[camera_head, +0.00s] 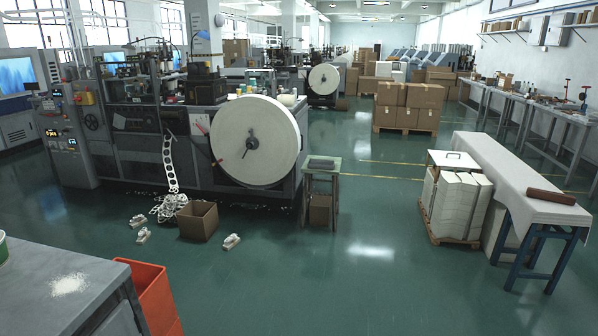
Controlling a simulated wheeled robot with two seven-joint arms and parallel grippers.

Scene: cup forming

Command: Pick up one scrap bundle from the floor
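Small white scrap bundles lie on the green floor in front of the forming machine. One scrap bundle (231,241) lies to the right of an open cardboard box (198,221). Another bundle (143,235) and a third one (138,220) lie to the left of the box. A heap of white scrap strip (168,205) lies behind the box, under a punched strip hanging from the machine. The box's inside is mostly hidden. Neither of my grippers shows in the head view.
The forming machine (120,158) with a large paper roll (255,140) stands behind the bundles. A grey table (95,290) with white powder and an orange bin (152,298) are at front left. A small stand (322,175) is right of the roll. Floor in the middle is clear.

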